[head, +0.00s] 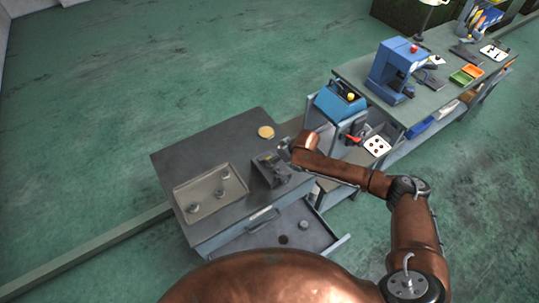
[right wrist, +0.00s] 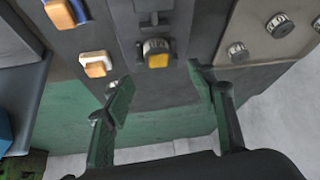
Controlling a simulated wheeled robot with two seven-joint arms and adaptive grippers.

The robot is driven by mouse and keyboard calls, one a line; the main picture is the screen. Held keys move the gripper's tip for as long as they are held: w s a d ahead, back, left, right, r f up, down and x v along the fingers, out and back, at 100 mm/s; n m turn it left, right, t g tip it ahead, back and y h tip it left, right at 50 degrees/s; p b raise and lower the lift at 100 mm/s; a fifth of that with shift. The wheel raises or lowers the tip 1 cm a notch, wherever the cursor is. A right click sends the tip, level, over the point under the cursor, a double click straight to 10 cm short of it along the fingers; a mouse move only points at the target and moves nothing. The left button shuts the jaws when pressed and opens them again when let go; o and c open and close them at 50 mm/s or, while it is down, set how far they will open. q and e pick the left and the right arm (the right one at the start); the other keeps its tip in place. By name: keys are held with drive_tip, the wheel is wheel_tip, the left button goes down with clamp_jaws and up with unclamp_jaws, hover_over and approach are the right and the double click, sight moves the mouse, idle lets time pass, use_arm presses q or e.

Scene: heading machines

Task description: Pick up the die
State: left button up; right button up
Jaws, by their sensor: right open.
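Several short grey metal cylinders lie in a shallow tray (head: 237,196) on the dark bench; I cannot tell which piece is the die. The right wrist view shows tray cylinders (right wrist: 279,25) at upper right. A ribbed grey cylinder (right wrist: 155,46) with a yellow face sits against a dark block (head: 270,172) on the bench. My right gripper (right wrist: 160,77) is open and empty, its green fingertips apart on either side below that cylinder. In the head view the right gripper (head: 284,152) is small beside the block. My left gripper is not in view.
An open drawer (head: 265,242) under the bench holds a small grey cylinder (head: 303,224). A yellow disc (head: 266,132) lies at the bench's back. A blue machine (head: 393,68) stands on the table at upper right. The bench's far left corner is clear.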

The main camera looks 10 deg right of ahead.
drive_tip(key=p+x, duration=0.1)
drive_tip(key=x, duration=0.2)
drive_tip(key=shift+w+f, duration=0.15)
drive_tip(key=shift+f, duration=0.2)
drive_tip(key=x, duration=0.2)
drive_tip(key=shift+w+f+p, duration=0.2)
drive_tip(key=shift+f+p, duration=0.05)
drive_tip(key=shift+p, duration=0.1)
drive_tip(key=shift+w+a+f, duration=0.15)
drive_tip(key=shift+w+f, duration=0.05)
drive_tip(key=shift+f, duration=0.25)
drive_tip(key=c, duration=0.4)
drive_tip(key=shift+c, duration=1.3)
drive_tip(key=c, duration=0.5)
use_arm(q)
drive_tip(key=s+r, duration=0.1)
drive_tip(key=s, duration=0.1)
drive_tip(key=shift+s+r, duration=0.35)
use_arm(e)
clamp_jaws()
